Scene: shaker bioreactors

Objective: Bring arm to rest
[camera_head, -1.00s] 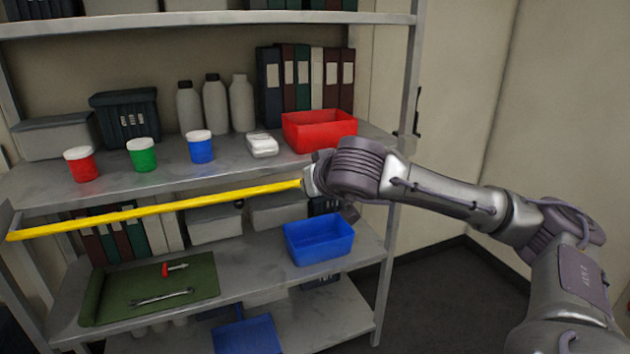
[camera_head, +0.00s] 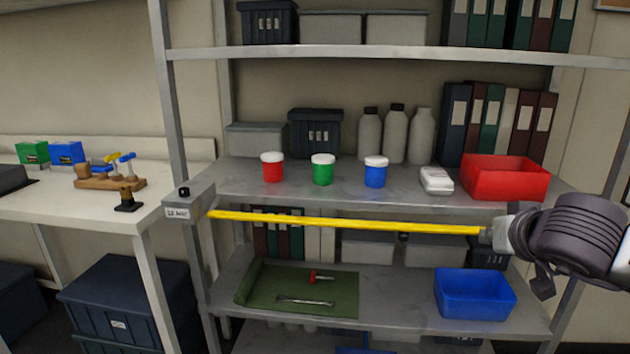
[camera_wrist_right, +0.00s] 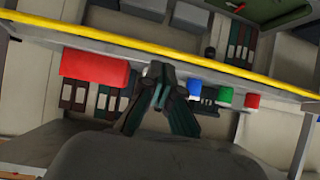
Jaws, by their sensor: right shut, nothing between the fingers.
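My right gripper (camera_head: 492,234) is at the right side of the shelf unit, just below the red bin and at the right end of the visible yellow bar. Its arm comes in from the right edge. The fingers are small in this view. In the right wrist view the gripper (camera_wrist_right: 160,85) is shut and empty, its fingers pointing toward the shelf. The yellow bar (camera_head: 340,222) runs across the front of the shelf and also crosses the top of the right wrist view (camera_wrist_right: 170,55). Its right end is hidden by my gripper. My left gripper is not in view.
The red bin (camera_head: 505,180), blue cup (camera_head: 375,175), green cup (camera_head: 322,172) and red cup (camera_head: 272,170) stand on the middle shelf (camera_head: 225,185). A blue bin (camera_head: 475,295) and green mat (camera_head: 270,292) are below. A bench (camera_head: 100,210) stands left.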

